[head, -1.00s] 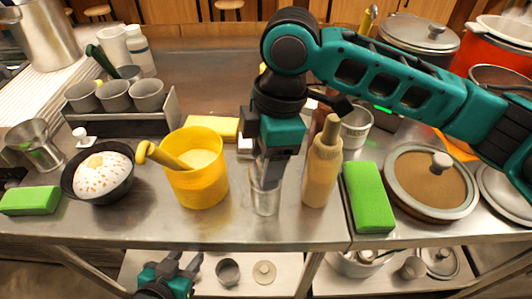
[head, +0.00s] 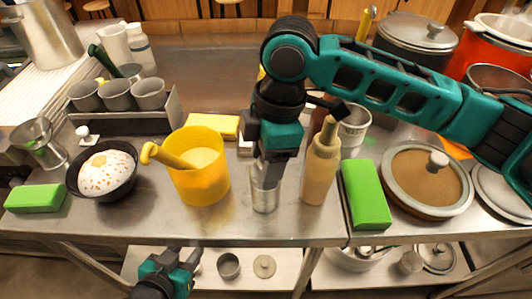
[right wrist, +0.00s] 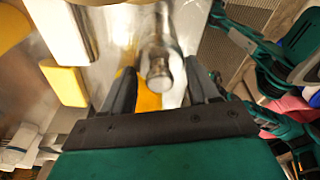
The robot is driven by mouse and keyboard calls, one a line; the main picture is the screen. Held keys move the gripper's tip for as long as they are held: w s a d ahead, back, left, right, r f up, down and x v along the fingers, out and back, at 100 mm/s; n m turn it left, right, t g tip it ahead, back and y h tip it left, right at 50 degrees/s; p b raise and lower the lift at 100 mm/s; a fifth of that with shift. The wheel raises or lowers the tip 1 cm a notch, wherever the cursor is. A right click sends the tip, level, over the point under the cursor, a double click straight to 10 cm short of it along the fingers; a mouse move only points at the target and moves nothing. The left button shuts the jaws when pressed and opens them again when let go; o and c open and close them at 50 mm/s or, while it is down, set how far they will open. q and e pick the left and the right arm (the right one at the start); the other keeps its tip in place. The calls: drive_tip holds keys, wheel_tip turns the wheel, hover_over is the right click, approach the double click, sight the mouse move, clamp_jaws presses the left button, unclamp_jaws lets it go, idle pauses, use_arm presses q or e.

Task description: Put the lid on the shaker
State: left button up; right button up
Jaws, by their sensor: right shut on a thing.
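The shaker (head: 265,198) is a small silvery cylinder standing upright near the front edge of the steel counter, between a yellow container and a tan bottle. My right gripper (head: 268,178) points down at its top and hides part of it. In the right wrist view, a round metal piece (right wrist: 159,76) shows between the two fingers of the right gripper (right wrist: 160,82); it looks like the lid, but I cannot tell it clearly from the shaker. Whether the lid is seated is hidden. My left gripper (head: 183,256) is open and empty, low in front of the counter.
The yellow container (head: 205,180) with a handle stands left of the shaker. The tan bottle (head: 320,170) stands close on its right, beside a green block (head: 366,195). A dark bowl (head: 103,190) of white food is farther left. Bare counter lies around the shaker's front.

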drive_tip(key=o, duration=1)
drive_tip(key=shift+r, duration=0.1)
wheel_tip(320, 180, up, 2)
drive_tip(key=p, duration=0.3)
drive_tip(key=shift+r, duration=2.2)
drive_tip(key=shift+c, duration=0.4)
clamp_jaws()
